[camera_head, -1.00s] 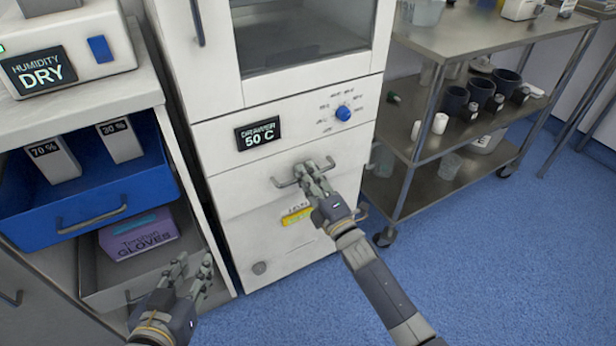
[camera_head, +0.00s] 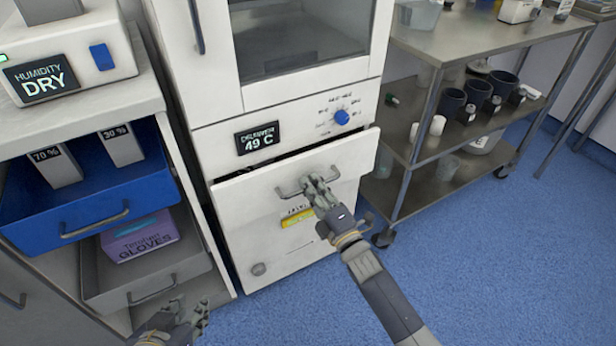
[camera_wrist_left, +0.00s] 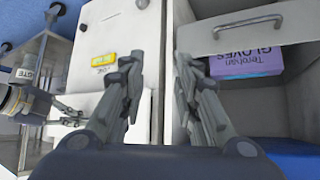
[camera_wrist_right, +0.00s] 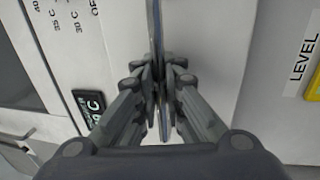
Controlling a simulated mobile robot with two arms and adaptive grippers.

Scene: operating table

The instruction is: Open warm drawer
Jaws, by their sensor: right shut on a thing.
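The warm drawer (camera_head: 250,194) is a white front in the white cabinet, below a display (camera_head: 257,138) reading "DRAWER 49 C". It stands slightly pulled out, with a dark gap along its top edge. My right gripper (camera_head: 315,184) is shut on the drawer's grey bar handle (camera_head: 288,192). The right wrist view shows its fingers (camera_wrist_right: 160,95) closed around the handle bar. My left gripper (camera_head: 188,318) is low at the left, in front of the neighbouring cabinet, empty. In the left wrist view its fingers (camera_wrist_left: 155,75) are spread apart.
At the left, a blue drawer (camera_head: 95,218) with humidity boxes stands open, above a grey drawer (camera_head: 150,280) holding a purple gloves box (camera_head: 140,236). A steel cart (camera_head: 440,165) with cups stands at the right. Blue floor (camera_head: 500,270) is free at the lower right.

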